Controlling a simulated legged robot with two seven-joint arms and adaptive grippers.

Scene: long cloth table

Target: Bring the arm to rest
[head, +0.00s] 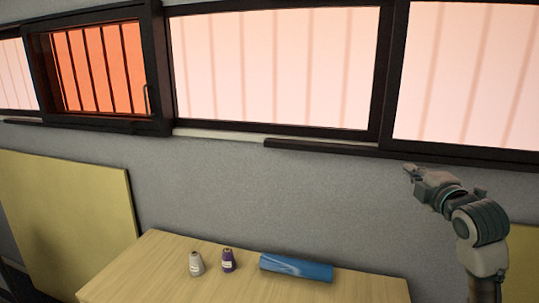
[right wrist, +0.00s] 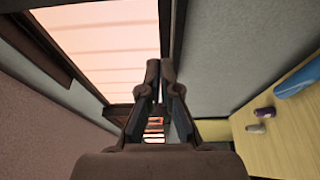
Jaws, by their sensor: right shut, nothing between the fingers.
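My right gripper (head: 411,169) is raised in the air above the right side of the table, in front of the grey wall just under the window frame. It also shows in the right wrist view (right wrist: 160,66), where its two fingers come together at the tips with nothing between them. It touches no object. The arm bends up from the lower right of the head view. My left gripper is not in view.
A wooden table (head: 150,272) stands against the wall. On it are a grey-white cone spool (head: 196,265), a purple cone spool (head: 228,262) and a blue roll (head: 296,267). A yellow board (head: 75,215) leans at left. Windows (head: 270,65) run above.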

